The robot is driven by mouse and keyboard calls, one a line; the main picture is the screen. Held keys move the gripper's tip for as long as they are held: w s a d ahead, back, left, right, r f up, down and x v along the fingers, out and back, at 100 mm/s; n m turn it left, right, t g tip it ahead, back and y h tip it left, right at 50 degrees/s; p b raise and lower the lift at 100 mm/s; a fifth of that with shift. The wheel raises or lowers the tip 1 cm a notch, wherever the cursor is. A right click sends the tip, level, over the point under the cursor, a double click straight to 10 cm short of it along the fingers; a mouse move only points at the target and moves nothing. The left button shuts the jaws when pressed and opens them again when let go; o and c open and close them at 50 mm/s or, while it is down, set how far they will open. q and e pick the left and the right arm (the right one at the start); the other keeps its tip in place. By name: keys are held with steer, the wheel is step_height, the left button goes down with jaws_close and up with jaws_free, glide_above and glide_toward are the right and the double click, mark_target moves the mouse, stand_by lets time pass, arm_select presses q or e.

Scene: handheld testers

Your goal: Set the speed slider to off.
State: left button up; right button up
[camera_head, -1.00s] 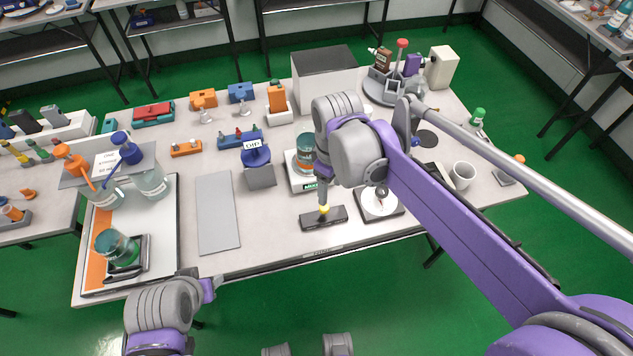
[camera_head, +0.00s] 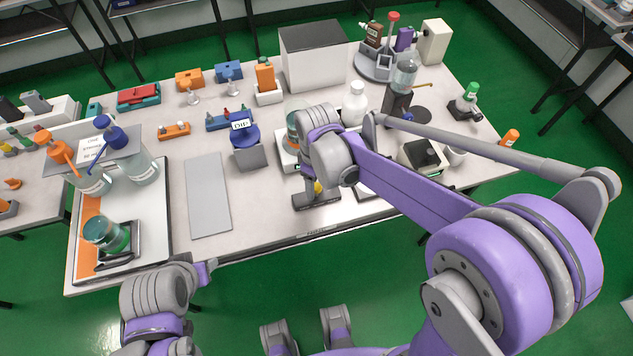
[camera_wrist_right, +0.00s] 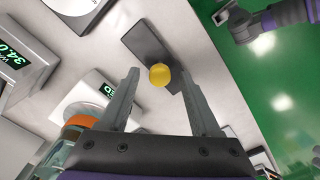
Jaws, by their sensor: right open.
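The slider is a dark grey flat box (camera_head: 327,199) with a yellow knob (camera_head: 318,188), near the table's front edge. In the right wrist view the yellow knob (camera_wrist_right: 159,75) stands up from the dark box (camera_wrist_right: 147,42). My right gripper (camera_head: 315,183) is just above the box, pointing down. In the right wrist view its fingers (camera_wrist_right: 160,68) are open, with the knob in view between the tips; I cannot tell whether they touch it. Any markings on the box are not readable. My left gripper (camera_head: 207,272) is at the front left, off the table; its jaws cannot be made out.
A white device with a jar (camera_head: 292,125) stands right behind the slider, partly hidden by my right arm. A black-topped device (camera_head: 424,155) is to the right. A grey flat panel (camera_head: 208,195) lies to the left. A grey stand (camera_head: 250,157) is also left.

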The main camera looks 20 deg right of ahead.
steer(key=shift+f, duration=0.1)
jaws_close()
stand_by(0.3)
stand_by(1.1)
